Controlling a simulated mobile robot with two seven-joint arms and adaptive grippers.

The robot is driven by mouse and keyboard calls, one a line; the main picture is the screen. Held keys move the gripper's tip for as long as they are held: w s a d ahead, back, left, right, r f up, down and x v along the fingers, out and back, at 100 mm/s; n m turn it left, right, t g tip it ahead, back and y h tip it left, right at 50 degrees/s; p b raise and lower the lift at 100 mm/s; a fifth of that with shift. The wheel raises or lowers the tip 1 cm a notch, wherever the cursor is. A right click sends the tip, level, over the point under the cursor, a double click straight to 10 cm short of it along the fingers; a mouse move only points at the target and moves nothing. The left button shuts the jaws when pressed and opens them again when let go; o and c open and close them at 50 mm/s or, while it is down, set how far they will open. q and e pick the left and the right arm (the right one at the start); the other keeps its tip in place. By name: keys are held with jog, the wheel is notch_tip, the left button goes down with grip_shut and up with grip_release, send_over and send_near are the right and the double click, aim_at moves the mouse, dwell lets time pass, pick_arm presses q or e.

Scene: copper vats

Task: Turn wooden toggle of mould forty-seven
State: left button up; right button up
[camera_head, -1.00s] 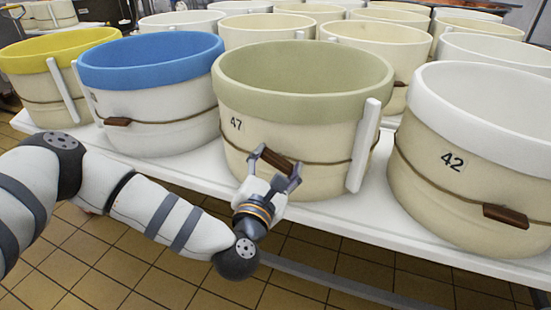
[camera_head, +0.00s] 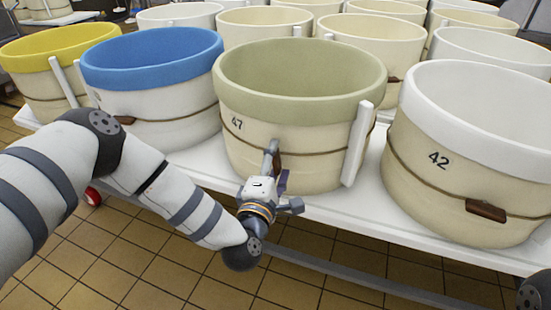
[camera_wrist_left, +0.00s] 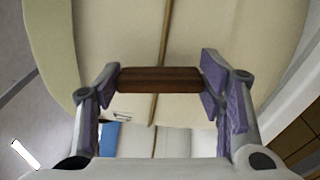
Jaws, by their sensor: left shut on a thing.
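Mould forty-seven (camera_head: 310,110) is a cream tub with a pale green rim, and its number shows on its front left. A thin cord runs around it. Its brown wooden toggle (camera_head: 277,163) is partly hidden by my left gripper (camera_head: 275,168), which is shut on it at the mould's front. In the left wrist view the toggle (camera_wrist_left: 160,80) lies between both fingers, gripped at its ends, crosswise to the cord (camera_wrist_left: 163,35). The toggle stands roughly upright in the head view. My right gripper is not in view.
A blue-rimmed mould (camera_head: 150,60) stands to the left and white mould 42 (camera_head: 480,140) to the right, both close by. A white upright slat (camera_head: 357,145) stands against mould forty-seven's right side. All rest on a white table (camera_head: 340,215); several more moulds fill the back.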

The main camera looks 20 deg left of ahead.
pick_arm(q)
jog(key=shift+m, duration=0.7)
jog(key=shift+m+p, duration=0.3)
jog(key=shift+p, duration=0.05)
jog(key=o, duration=1.2)
jog(key=s, duration=1.2)
jog(key=shift+d, duration=0.4)
jog(key=shift+s+d+f, duration=0.1)
